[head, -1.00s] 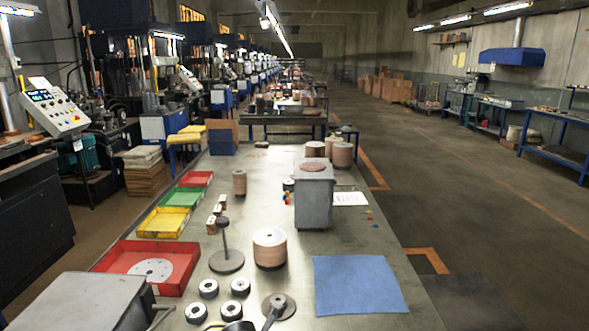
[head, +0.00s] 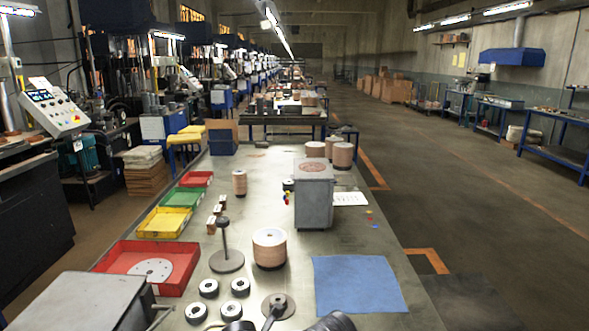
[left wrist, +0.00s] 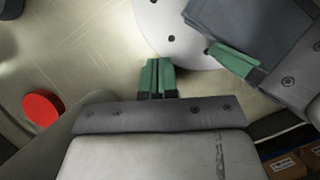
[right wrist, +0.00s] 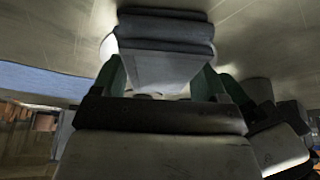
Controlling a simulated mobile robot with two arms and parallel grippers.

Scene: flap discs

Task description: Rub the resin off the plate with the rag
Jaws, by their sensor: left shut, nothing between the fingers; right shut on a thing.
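The plate (left wrist: 155,22) is a pale round disc with small dark holes, at the top of the left wrist view. Resin on it cannot be made out. The rag (left wrist: 232,20) is a dark grey folded pad over the plate's right part; I cannot tell if it touches. My right gripper (left wrist: 233,57) is shut on it, and the folds (right wrist: 160,30) fill the space between its green fingers in the right wrist view. My left gripper (left wrist: 158,66) is shut and empty by the plate's near edge. The head view shows neither gripper's fingers.
A red tray (head: 186,283) with a holed disc, a blue cloth (head: 358,284), a grey box (head: 314,200), a disc stack (head: 269,250) and several dark rings (head: 209,288) stand on the bench. A red round thing (left wrist: 40,107) lies left of my left gripper.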

